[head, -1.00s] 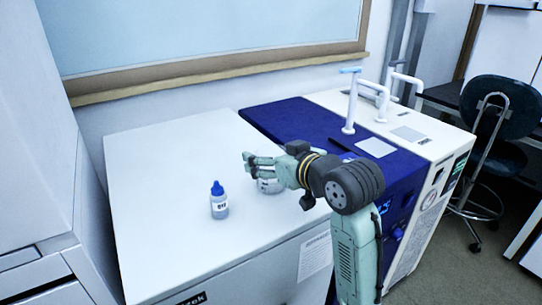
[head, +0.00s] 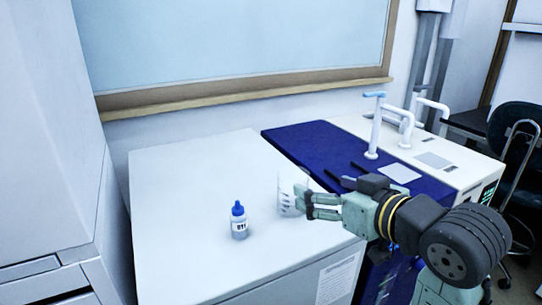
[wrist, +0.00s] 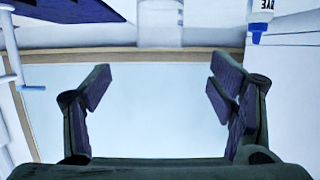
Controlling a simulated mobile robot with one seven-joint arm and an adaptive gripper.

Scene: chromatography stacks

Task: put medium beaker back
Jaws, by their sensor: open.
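The medium beaker (head: 287,200), clear with pale markings, stands upright on the white bench top. In the wrist view a clear vessel, apparently the beaker (wrist: 160,22), shows at the top middle, beyond the fingertips. My gripper (head: 309,202) is at the beaker's right side, its fingertips overlapping the beaker's right edge in the head view. In the wrist view my gripper (wrist: 160,75) is open, with nothing between its fingers. The head view does not show clearly whether a finger touches the beaker.
A small bottle with a blue cap (head: 239,221) stands left of the beaker. A blue-topped unit (head: 310,145) with white pipe stands (head: 374,125) adjoins the bench on the right. A tall white cabinet (head: 60,130) is at the left. The bench's back left is clear.

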